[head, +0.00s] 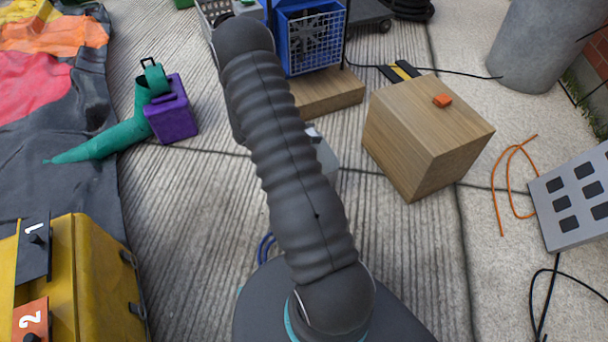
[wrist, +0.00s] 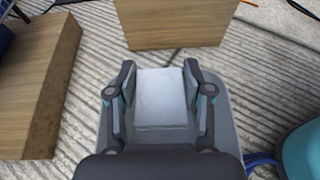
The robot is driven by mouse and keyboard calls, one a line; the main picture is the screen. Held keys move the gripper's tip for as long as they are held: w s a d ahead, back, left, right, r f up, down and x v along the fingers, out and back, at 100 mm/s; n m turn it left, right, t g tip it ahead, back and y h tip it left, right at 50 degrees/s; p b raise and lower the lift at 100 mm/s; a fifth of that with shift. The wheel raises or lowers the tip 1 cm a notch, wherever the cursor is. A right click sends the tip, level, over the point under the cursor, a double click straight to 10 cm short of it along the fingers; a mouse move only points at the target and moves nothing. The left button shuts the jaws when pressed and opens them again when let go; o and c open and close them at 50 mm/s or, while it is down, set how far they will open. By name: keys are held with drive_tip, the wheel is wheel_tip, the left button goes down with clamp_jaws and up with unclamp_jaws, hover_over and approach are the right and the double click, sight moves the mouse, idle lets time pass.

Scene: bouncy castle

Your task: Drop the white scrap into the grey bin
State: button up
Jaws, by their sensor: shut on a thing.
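The white scrap (wrist: 160,98) is a pale, flat-faced piece in the wrist view. My gripper (wrist: 160,82) is shut on it, one finger on each side. A smooth light grey thing with rounded edges (wrist: 228,112) shows behind and below the gripper. Part of this grey thing (head: 326,160) also shows in the head view, right of my arm, which hides most of it. I cannot tell whether it is the grey bin, nor how far above it the scrap is. A big grey cylinder (head: 540,45) stands at the upper right of the head view, its top cut off.
Cables cross the floor.

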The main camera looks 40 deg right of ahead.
drive_tip(key=shift+f+b, duration=0.35)
drive_tip(key=shift+f, duration=0.7)
drive_tip(key=o, duration=0.9)
drive_tip(key=v, duration=1.2)
